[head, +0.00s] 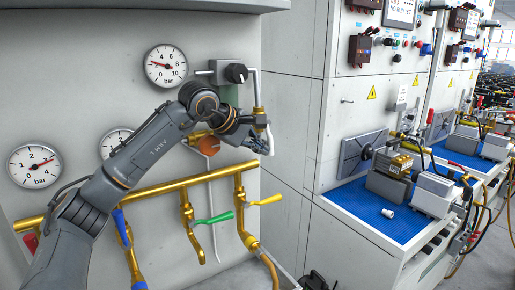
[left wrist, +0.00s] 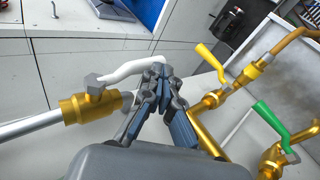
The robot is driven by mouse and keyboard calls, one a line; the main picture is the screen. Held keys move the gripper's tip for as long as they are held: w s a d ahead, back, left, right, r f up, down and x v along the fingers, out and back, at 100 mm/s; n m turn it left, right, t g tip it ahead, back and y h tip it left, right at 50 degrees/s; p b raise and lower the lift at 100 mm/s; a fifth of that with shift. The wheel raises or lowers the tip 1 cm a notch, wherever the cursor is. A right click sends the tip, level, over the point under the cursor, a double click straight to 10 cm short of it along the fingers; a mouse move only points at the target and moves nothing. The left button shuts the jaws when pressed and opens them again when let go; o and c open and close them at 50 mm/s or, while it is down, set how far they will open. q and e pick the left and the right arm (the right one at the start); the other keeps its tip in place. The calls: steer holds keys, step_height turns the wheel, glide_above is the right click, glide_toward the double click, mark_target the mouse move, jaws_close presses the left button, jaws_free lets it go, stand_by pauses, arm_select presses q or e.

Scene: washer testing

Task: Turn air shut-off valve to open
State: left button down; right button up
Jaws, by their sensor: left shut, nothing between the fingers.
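The air shut-off valve is a brass body with a pale grey-white lever, on a grey pipe. In the left wrist view the body (left wrist: 88,107) is at left, and its lever (left wrist: 130,70) reaches right to my fingertips. My left gripper (left wrist: 160,72) is shut, with its fingertips at the lever's free end; I cannot tell whether they touch it. In the head view my left gripper (head: 262,146) is just below the brass valve body (head: 258,111), and the lever (head: 270,138) hangs down beside the fingers. My right gripper is not in view.
Below is a brass manifold with a green-handled valve (head: 213,218), a yellow-handled valve (head: 265,200) and a blue handle (head: 122,228). A red-orange round part (head: 209,146) sits behind my arm. Gauges (head: 165,65) are on the panel. A blue-topped bench (head: 355,212) stands at right.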

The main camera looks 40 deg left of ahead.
arm_select(q)
steer(key=v, duration=1.2)
